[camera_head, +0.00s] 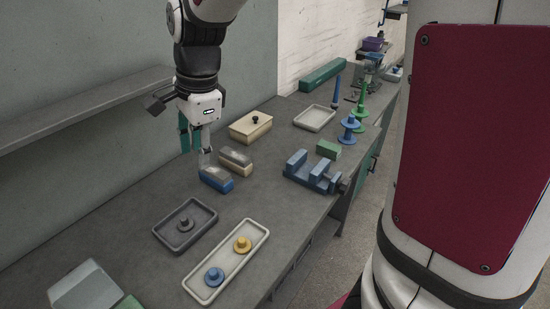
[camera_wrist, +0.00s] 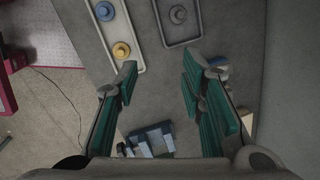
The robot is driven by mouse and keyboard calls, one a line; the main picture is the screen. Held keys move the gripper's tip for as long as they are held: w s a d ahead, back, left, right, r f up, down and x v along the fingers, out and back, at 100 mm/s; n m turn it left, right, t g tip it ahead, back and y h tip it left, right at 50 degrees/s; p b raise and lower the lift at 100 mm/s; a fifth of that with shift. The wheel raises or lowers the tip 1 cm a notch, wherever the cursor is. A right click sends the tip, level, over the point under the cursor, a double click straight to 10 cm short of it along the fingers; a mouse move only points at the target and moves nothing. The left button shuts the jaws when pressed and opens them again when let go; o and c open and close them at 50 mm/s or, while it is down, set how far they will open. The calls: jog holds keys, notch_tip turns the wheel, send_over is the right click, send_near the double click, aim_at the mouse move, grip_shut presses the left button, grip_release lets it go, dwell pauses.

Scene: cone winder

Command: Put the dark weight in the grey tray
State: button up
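The dark weight (camera_head: 185,224), a small round knobbed piece, stands upright inside the dark grey tray (camera_head: 160,236) on the bench. The weight (camera_wrist: 178,14) and the grey tray (camera_wrist: 186,43) also show at the top of the wrist view. My gripper (camera_head: 195,143) is above the bench, behind the tray in the head view and apart from the weight. In the wrist view its two green-padded fingers (camera_wrist: 158,82) are spread wide with nothing between them.
A pale tray (camera_head: 196,291) beside it holds a yellow weight (camera_head: 242,244) and a blue weight (camera_head: 214,277). Near my gripper are a blue block (camera_head: 216,181) and a tan block (camera_head: 236,161). A lidded box (camera_head: 250,127) and blue vise (camera_head: 312,172) stand farther right.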

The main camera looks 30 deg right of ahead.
jog(key=s+d+r+n+t, duration=0.1)
jog(key=s+d+r+n, duration=0.2)
jog(key=s+n, duration=0.5)
jog(key=s+d+r+n+t+h, duration=0.1)
jog(key=s+d+r+n+t, duration=0.1)
jog(key=s+n, duration=0.6)
jog(key=s+d+r, duration=0.1)
jog(key=s+d, duration=0.1)
jog(key=s, duration=0.1)
jog(key=shift+s+r+t+h, duration=0.2)
jog(key=shift+r+t+h, duration=0.05)
jog(key=shift+t+h, duration=0.05)
